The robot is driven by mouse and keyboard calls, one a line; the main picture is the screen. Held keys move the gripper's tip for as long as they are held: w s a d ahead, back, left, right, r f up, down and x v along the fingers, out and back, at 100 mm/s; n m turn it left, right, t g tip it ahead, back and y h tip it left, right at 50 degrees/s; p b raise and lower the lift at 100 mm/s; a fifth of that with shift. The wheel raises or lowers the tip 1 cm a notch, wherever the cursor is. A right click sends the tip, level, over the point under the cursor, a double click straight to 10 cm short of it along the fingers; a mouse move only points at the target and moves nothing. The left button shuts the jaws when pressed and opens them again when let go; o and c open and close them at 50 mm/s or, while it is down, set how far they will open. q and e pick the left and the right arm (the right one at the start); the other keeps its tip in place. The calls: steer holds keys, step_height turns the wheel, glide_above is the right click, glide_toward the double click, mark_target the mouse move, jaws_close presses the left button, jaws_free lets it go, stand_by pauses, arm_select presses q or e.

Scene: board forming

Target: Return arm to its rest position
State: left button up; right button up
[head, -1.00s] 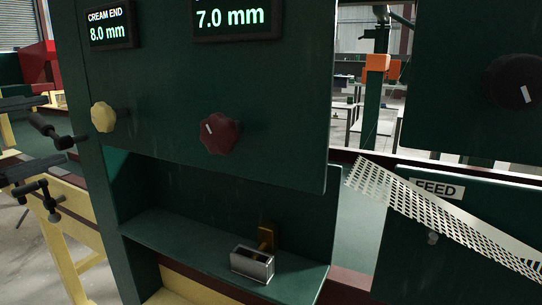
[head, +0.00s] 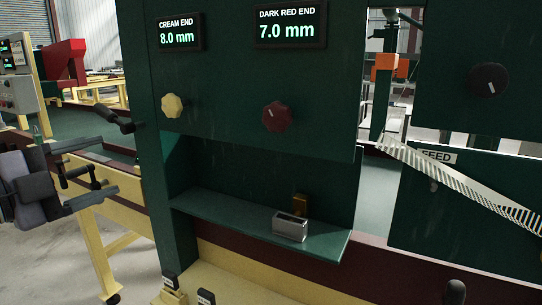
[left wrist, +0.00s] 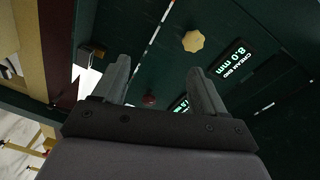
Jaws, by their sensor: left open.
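My left gripper (head: 112,168) is at the left edge of the head view, its two dark fingers spread and pointing right. Nothing is between them. It is apart from the green machine panel (head: 240,95), left of its front edge. In the left wrist view the same gripper (left wrist: 158,70) shows two grey fingers wide apart. A yellow knob (left wrist: 193,41) and the cream-end display (left wrist: 236,60) lie beyond the fingertips. My right gripper is not in view.
The panel carries a cream knob (head: 172,106), a dark red knob (head: 277,117) and displays reading 8.0 mm and 7.0 mm. A small metal block (head: 290,228) sits on the green shelf (head: 240,218). A black handle (head: 117,121) juts left. Open floor (head: 45,270) lies lower left.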

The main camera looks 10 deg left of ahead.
arm_select(q)
steer(key=d+f+n+g+y+p, duration=0.1)
steer(key=d+f+n, duration=0.25)
steer(key=f, duration=0.85)
steer(key=d+f+n+p, duration=0.2)
steer(key=f+n, duration=0.3)
steer(key=f, duration=0.6)
steer(key=s+d+f+n+g+y+p, duration=0.1)
steer(key=s+f+n, duration=0.3)
steer(key=s+f, duration=0.4)
steer(key=s+d+f+n+g+y, duration=0.3)
steer(key=s+f, duration=0.5)
steer(key=f, duration=0.5)
steer(key=shift+s+d+f+n+y+p, duration=0.2)
steer(key=shift+f+n+y+p, duration=0.25)
steer(key=shift+n, duration=0.5)
